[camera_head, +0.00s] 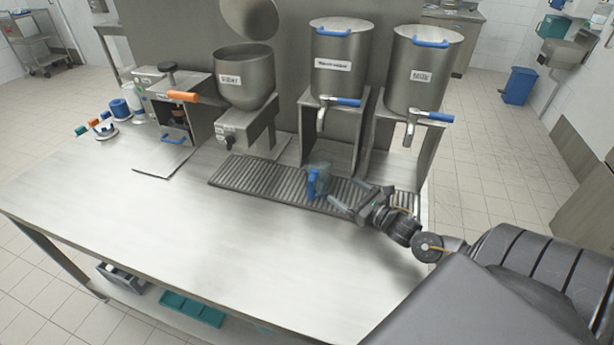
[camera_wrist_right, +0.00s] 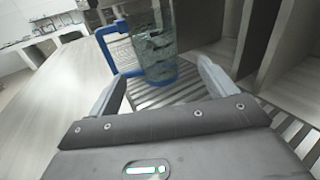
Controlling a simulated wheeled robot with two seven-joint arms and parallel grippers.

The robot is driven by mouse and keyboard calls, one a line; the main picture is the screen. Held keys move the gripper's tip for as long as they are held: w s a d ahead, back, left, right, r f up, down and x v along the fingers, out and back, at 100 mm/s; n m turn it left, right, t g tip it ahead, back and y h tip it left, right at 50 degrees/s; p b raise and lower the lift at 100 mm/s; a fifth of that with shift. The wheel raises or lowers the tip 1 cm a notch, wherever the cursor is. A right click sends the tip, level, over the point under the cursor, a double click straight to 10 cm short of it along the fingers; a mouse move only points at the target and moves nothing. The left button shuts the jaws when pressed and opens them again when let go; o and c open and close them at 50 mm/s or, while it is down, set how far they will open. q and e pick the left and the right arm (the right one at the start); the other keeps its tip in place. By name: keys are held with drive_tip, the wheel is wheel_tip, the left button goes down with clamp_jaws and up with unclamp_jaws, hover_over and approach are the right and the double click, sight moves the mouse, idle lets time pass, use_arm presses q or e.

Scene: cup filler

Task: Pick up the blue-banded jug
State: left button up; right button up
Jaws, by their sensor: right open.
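The blue-banded jug (camera_head: 322,178) is clear with a blue handle and a blue band near its base. It stands upright on the slatted drip grate (camera_head: 248,180), in front of the middle dispenser. The jug also shows in the right wrist view (camera_wrist_right: 155,45), its handle to the left. My right gripper (camera_head: 345,203) is open and empty, just right of the jug in the head view. In the right wrist view the jug stands ahead, between the lines of the two open fingers (camera_wrist_right: 160,85), apart from them. My left gripper is not in view.
Two tall steel dispensers with blue-handled taps, the middle one (camera_head: 340,65) and the right one (camera_head: 420,75), stand behind the grate. A steel hopper (camera_head: 245,80) and a machine with an orange handle (camera_head: 182,97) are further left. The table front (camera_head: 200,235) is clear.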

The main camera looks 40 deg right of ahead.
sight(328, 180)
drive_tip(key=shift+r, duration=0.15)
drive_tip(key=w, duration=0.2)
drive_tip(key=w+a+p, duration=0.1)
drive_tip(key=shift+w+r, duration=0.1)
drive_tip(key=shift+r, duration=0.25)
drive_tip(key=shift+w+a+f, duration=0.1)
drive_tip(key=shift+w+f, duration=0.05)
drive_tip(key=shift+w, duration=0.45)
drive_tip(key=shift+w+a+f, duration=0.1)
drive_tip(key=shift+w, duration=0.6)
drive_tip(key=shift+p, duration=0.3)
drive_tip(key=w, duration=0.1)
drive_tip(key=w+p, duration=0.1)
drive_tip(key=w, duration=0.1)
drive_tip(key=w+p, duration=0.1)
drive_tip(key=shift+w+a, duration=0.25)
drive_tip(key=shift+w, duration=0.25)
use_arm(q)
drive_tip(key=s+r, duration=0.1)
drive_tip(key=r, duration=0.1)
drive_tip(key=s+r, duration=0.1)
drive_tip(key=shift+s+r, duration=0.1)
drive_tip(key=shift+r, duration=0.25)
